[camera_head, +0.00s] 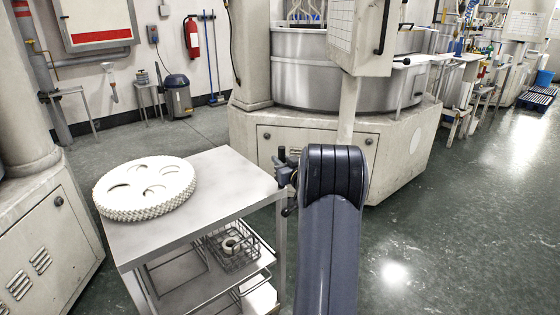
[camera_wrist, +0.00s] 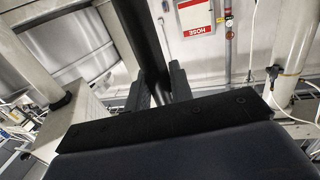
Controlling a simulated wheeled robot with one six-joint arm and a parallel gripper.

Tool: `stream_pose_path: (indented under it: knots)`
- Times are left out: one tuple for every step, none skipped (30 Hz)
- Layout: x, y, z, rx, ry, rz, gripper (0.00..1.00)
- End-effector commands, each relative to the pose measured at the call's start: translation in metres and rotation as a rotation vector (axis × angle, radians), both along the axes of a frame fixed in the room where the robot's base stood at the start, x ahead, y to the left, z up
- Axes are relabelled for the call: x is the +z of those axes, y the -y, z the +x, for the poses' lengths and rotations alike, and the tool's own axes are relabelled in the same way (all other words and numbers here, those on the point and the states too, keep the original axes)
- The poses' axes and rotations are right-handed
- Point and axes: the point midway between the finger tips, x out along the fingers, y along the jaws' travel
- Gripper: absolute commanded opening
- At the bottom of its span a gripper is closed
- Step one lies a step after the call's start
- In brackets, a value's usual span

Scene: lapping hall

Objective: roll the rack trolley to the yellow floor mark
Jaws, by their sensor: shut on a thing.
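The rack trolley (camera_head: 232,178) appears to be the grey metal stand at the lower left in the head view, with a flat top and lower shelves. A thick white toothed disc lies on its top. My gripper (camera_head: 288,166) is at the trolley's right edge, partly hidden behind my arm. In the wrist view my gripper (camera_wrist: 157,88) has its two dark fingers on either side of a dark bar (camera_wrist: 147,42), which looks like the trolley's handle. It is shut on this bar. I see no yellow floor mark in either view.
A lapping machine (camera_head: 300,138) with a steel drum stands close behind the trolley. A cream cabinet (camera_head: 48,235) is close on the left. A vacuum bin (camera_head: 177,97) stands by the back wall. Open green floor (camera_head: 460,215) lies to the right.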

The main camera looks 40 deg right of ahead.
Motion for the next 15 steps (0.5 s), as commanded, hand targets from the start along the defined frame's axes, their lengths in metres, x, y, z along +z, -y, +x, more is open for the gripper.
stream_pose_path:
  knots:
    - [0.0021, 0.0045, -0.0012, -0.01, 0.003, -0.001, 0.0]
    - [0.0022, 0.0046, -0.0012, -0.011, 0.003, -0.001, 0.0]
    - [0.0024, 0.0048, -0.0013, -0.011, 0.003, -0.001, 0.0]
    - [0.0025, 0.0049, -0.0013, -0.011, 0.004, -0.002, 0.24]
    - [0.0025, 0.0048, -0.0014, -0.011, 0.004, -0.002, 0.26]
    - [0.0025, 0.0047, -0.0014, -0.011, 0.004, -0.002, 0.3]
    - [0.0024, 0.0045, -0.0013, -0.011, 0.004, -0.002, 0.32]
    - [0.0024, 0.0044, -0.0012, -0.01, 0.003, -0.001, 0.35]
    - [0.0023, 0.0041, -0.0012, -0.01, 0.003, -0.001, 0.38]
    - [0.0022, 0.0039, -0.0011, -0.009, 0.003, -0.001, 0.4]
    - [0.0021, 0.0036, -0.001, -0.009, 0.003, -0.001, 0.41]
    - [0.0019, 0.0033, -0.0009, -0.008, 0.003, -0.001, 0.41]
    - [0.0019, 0.0031, -0.0008, -0.008, 0.003, -0.001, 0.41]
    - [0.0018, 0.0029, -0.0008, -0.007, 0.003, -0.001, 0.41]
    - [0.0017, 0.0027, -0.0007, -0.007, 0.002, -0.001, 0.41]
